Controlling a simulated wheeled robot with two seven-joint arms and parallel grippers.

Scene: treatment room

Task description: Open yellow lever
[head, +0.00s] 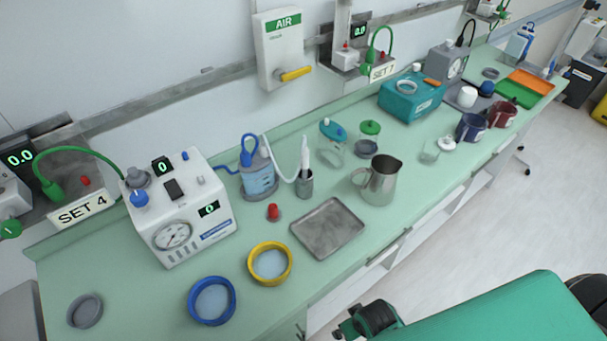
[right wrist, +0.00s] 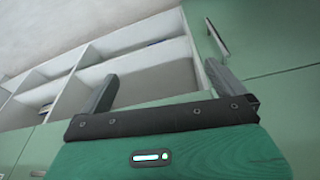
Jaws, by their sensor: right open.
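The yellow lever (head: 295,74) is on the lower front of the white AIR box (head: 278,48) on the wall, above the back of the counter. It lies nearly level and points right. Neither gripper is near it in the head view. My right gripper (right wrist: 160,72) shows in the right wrist view with its two grey fingers wide apart and nothing between them. It faces open white shelves and green cabinet fronts. My left gripper is not in view.
On the green counter (head: 130,290) below the box stand a suction jar (head: 258,180), lidded jars (head: 332,145), a metal jug (head: 381,182), a metal tray (head: 328,229) and a white gauge device (head: 178,210). A teal box (head: 411,98) stands further right.

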